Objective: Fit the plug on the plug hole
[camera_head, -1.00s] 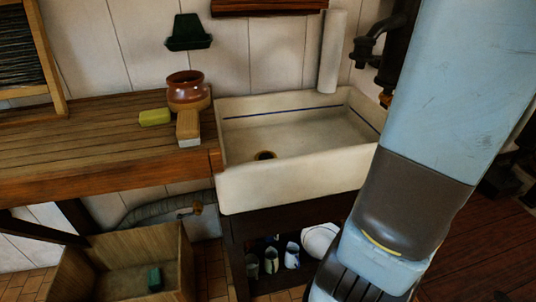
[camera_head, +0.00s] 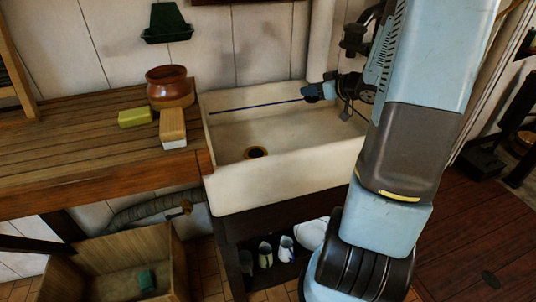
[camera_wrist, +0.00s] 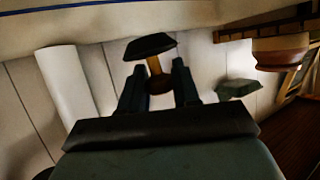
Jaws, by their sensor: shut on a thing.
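The plug (camera_wrist: 150,46) shows in the wrist view as a wide dark disc on a short brown stem with a rounded brown end. My gripper (camera_wrist: 158,76) is shut on it, with the stem between the two dark fingers and the disc beyond the fingertips. In the head view my gripper (camera_head: 322,91) is above the back right part of the sink. Its small details, and the plug in it, are hard to make out there. The plug hole (camera_head: 255,152) is a brass ring with a dark centre, uncovered, in the sink floor to the left of my gripper.
The cream sink (camera_head: 285,190) has raised walls. A brown pot (camera_head: 170,86), a yellow-green block (camera_head: 135,117) and a wooden brush (camera_head: 172,126) are on the counter (camera_head: 70,150) at left. A dark pump (camera_head: 358,38) stands behind at right. The sink floor is clear.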

